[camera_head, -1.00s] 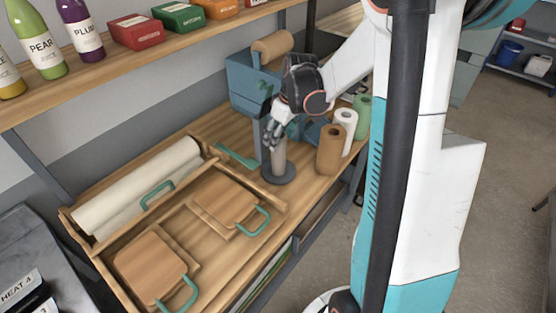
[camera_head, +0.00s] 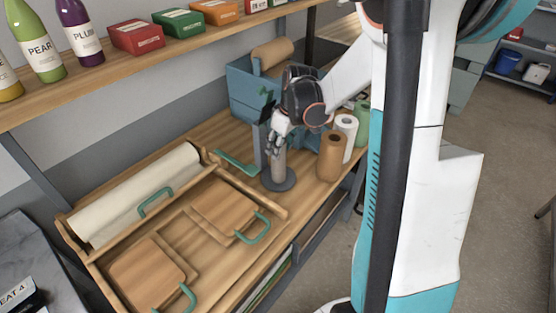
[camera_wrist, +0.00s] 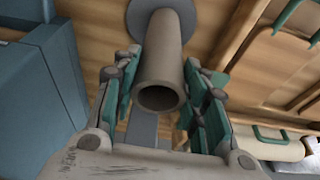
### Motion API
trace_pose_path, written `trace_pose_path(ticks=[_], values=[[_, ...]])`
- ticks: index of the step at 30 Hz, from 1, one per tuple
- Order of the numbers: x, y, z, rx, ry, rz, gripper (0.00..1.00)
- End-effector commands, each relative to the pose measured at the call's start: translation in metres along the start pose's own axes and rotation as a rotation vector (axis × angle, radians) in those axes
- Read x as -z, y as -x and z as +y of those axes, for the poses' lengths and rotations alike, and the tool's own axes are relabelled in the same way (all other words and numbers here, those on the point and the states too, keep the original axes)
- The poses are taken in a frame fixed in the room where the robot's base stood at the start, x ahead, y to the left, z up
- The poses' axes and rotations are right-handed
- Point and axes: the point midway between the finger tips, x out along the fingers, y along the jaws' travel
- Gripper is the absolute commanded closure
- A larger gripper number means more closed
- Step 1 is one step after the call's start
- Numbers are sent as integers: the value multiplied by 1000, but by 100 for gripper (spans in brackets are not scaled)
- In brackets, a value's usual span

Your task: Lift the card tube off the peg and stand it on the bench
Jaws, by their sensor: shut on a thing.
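The card tube (camera_head: 280,162) is a plain grey-brown cylinder standing upright over a round dark grey base (camera_head: 279,182) on the wooden bench (camera_head: 228,135). My gripper (camera_head: 277,142) is at the tube's upper part, shut on it from above. In the wrist view, the tube (camera_wrist: 166,58) runs between my green-padded fingers (camera_wrist: 163,75), its open hollow end towards the camera and the grey base (camera_wrist: 134,18) at its far end. The peg is hidden by the tube, and I cannot tell whether the tube has risen on it.
Brown (camera_head: 331,156), white and green rolls stand close to the right of the base. A blue box-like stand (camera_head: 249,88) rises behind it. A roll tray with a white roll (camera_head: 135,200) and wooden boards with green handles (camera_head: 222,205) fill the left and front.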

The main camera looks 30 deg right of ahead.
Motion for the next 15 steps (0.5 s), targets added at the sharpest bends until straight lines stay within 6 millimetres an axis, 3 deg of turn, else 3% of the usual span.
trace_pose_path(ticks=[5,15], values=[[0,1,0,0,0,0,73],[5,22,0,0,0,0,73]])
